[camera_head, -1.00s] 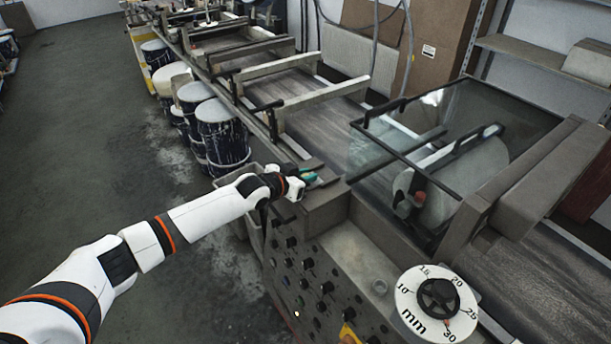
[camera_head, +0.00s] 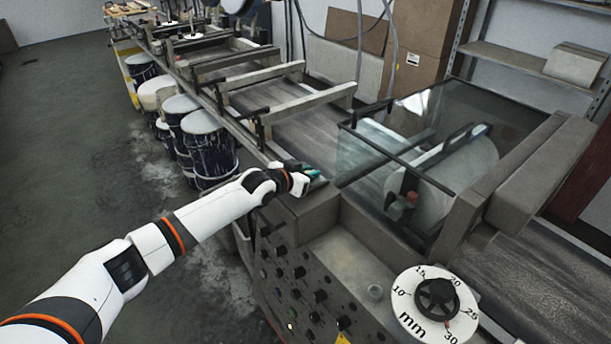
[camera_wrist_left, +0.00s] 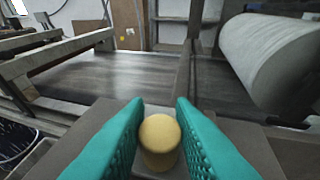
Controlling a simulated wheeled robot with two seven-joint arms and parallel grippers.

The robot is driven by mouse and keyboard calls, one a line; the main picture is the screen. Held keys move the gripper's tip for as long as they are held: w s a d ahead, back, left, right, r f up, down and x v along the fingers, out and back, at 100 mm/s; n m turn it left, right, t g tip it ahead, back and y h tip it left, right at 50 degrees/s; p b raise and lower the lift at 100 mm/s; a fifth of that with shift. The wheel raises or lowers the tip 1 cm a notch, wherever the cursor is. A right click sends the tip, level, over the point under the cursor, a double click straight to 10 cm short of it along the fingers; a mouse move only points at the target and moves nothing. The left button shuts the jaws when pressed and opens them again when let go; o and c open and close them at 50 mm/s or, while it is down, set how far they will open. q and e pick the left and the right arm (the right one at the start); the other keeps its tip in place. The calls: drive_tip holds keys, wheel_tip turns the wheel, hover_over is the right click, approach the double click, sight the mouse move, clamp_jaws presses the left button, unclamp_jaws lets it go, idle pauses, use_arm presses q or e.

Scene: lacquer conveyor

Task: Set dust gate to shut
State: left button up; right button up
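My left gripper (camera_head: 310,174) reaches over the near-left corner of the conveyor machine's grey housing (camera_head: 312,210). In the left wrist view, its two teal fingers (camera_wrist_left: 159,108) are apart, one on each side of a short yellow round knob (camera_wrist_left: 159,140). The knob stands upright between them on a grey surface; I cannot tell whether the fingers touch it. In the head view the knob is hidden by the gripper. No part is clearly recognisable as the dust gate. My right gripper is not in view.
A glass guard (camera_head: 385,165) and a pale roller (camera_head: 455,168) stand right of the gripper. A round mm dial (camera_head: 408,312) is at front right. A button panel (camera_head: 290,290) is below. Paint drums (camera_head: 208,145) line the conveyor's left side; the floor (camera_head: 65,150) further left is clear.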

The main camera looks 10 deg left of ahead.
use_arm(q)
drive_tip(key=o, duration=0.4)
drive_tip(key=shift+w+d, duration=0.1)
drive_tip(key=shift+d, duration=0.1)
drive_tip(key=shift+c, duration=0.2)
drive_tip(key=shift+a, duration=0.1)
drive_tip(key=shift+s+a+p, duration=0.3)
drive_tip(key=shift+s+p, duration=0.05)
drive_tip(key=shift+p, duration=0.3)
drive_tip(key=s+a+p, duration=0.1)
drive_tip(key=s, duration=0.1)
drive_tip(key=s+a+p, duration=0.1)
drive_tip(key=p, duration=0.1)
drive_tip(key=shift+s+a, duration=0.35)
drive_tip(key=b+v, duration=0.3)
drive_tip(key=v, duration=0.9)
drive_tip(key=s+d+f+g+y+b, duration=0.15)
drive_tip(key=s+d+f, duration=0.25)
drive_tip(key=f, duration=0.6)
drive_tip(key=s+a+f+n+g+y+b, duration=0.1)
drive_tip(key=a+f, duration=0.1)
drive_tip(key=f, duration=0.7)
drive_tip(key=s+a+f+y+b, duration=0.1)
drive_tip(key=s+a+f+b, duration=0.1)
drive_tip(key=f, duration=0.7)
drive_tip(key=shift+a+f+n+g, duration=0.2)
drive_tip(key=shift+n+g, duration=0.15)
drive_tip(key=shift+n, duration=0.05)
drive_tip(key=shift+s+f, duration=0.1)
